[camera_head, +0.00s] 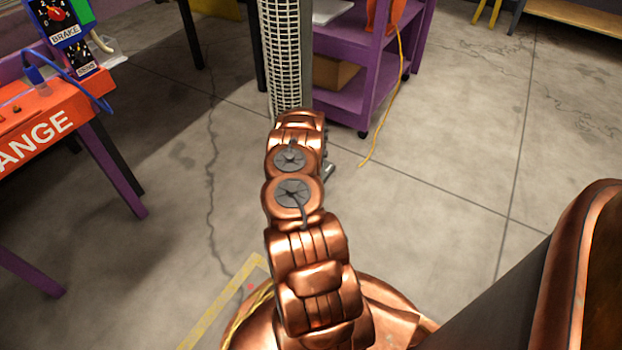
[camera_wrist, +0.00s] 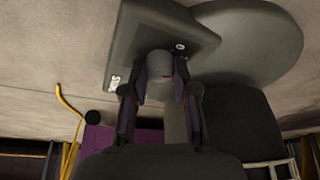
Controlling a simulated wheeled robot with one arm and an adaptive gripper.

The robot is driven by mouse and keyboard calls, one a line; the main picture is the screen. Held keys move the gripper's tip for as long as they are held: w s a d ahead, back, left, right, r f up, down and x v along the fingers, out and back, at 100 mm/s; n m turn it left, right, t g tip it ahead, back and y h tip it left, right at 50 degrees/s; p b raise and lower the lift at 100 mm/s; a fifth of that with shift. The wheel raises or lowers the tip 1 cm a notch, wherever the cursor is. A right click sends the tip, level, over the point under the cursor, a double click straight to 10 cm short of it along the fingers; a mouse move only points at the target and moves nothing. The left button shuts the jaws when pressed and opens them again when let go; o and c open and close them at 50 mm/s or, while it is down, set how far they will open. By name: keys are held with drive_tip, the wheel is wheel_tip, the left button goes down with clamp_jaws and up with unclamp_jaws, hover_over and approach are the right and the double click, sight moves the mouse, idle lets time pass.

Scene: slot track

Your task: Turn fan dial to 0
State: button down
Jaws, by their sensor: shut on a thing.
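The fan (camera_head: 287,50) stands at the top middle of the head view as a tall column with a pale grille. Its lower part is hidden behind my copper arm. In the wrist view the fan's dark control panel (camera_wrist: 150,30) is tilted in the picture. A round grey dial (camera_wrist: 160,66) stands out from it, with a small reddish mark on its lower edge. My gripper (camera_wrist: 161,84) has one finger on each side of the dial and is shut on it. The dial's setting cannot be read. In the head view my arm hides most of the gripper.
A purple cart (camera_head: 350,85) stands right behind the fan, with a yellow cord (camera_head: 398,90) hanging to the floor. An orange-topped table (camera_head: 45,120) with a brake panel (camera_head: 58,18) is at left. The floor at right is clear.

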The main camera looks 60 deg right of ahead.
drive_tip(key=shift+s+f+n+t+y+b, duration=0.15)
drive_tip(key=shift+n+t+y+b, duration=0.3)
drive_tip(key=shift+n+b, duration=1.35)
drive_tip(key=shift+d+n+t+y+b, duration=0.1)
drive_tip(key=shift+n+t+y+b, duration=0.25)
drive_tip(key=shift+n, duration=0.75)
drive_tip(key=shift+n+t+y+b, duration=0.1)
drive_tip(key=shift+n+y+b, duration=0.4)
drive_tip(key=shift+n, duration=0.6)
drive_tip(key=c, duration=1.2)
unclamp_jaws()
drive_tip(key=shift+r, duration=0.2)
drive_tip(key=v, duration=1.1)
drive_tip(key=shift+s+r, duration=0.2)
drive_tip(key=shift+r, duration=0.15)
